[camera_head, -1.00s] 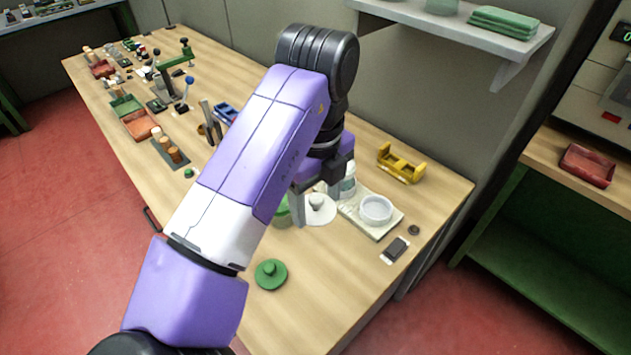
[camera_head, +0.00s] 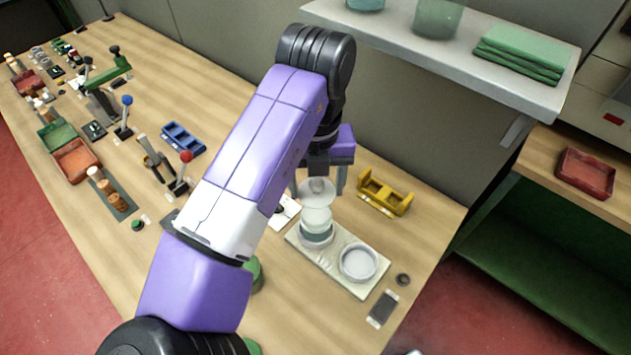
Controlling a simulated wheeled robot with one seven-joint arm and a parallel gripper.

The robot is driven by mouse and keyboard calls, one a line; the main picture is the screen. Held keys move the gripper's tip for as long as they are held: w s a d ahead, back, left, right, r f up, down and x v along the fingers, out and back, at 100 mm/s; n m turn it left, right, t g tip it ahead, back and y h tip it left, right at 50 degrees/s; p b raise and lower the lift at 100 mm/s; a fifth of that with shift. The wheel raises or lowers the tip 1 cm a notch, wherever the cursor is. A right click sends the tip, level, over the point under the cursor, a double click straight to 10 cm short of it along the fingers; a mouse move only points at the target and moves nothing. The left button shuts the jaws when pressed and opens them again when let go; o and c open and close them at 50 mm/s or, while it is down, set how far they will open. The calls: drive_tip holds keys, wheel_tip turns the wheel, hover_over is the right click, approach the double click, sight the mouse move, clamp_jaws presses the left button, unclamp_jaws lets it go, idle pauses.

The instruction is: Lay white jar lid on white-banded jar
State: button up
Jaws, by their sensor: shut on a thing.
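The white jar lid (camera_head: 316,195), a pale disc with a knob, is between the fingers of my gripper (camera_head: 317,184), which is shut on it. The lid is directly over the white-banded jar (camera_head: 316,236), a clear-looking jar with a white band. The jar stands upright on the left end of a pale tray (camera_head: 334,272). I cannot tell whether the lid touches the jar's rim. The upper part of my gripper is partly hidden behind my arm.
A round white dish (camera_head: 358,262) sits on the same tray, right of the jar. A yellow holder (camera_head: 384,193) stands behind, and a green jar (camera_head: 255,276) is partly hidden by my arm. A wall shelf (camera_head: 440,58) overhangs the back.

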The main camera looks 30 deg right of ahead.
drive_tip(key=shift+f+b, duration=2)
drive_tip(key=shift+f, duration=0.85)
drive_tip(key=shift+f+b, duration=0.4)
drive_tip(key=shift+b, duration=0.2)
drive_tip(key=o, duration=1.4)
drive_tip(key=shift+r, duration=0.1)
drive_tip(key=shift+r+p, duration=2.45)
drive_tip(key=shift+r, duration=1)
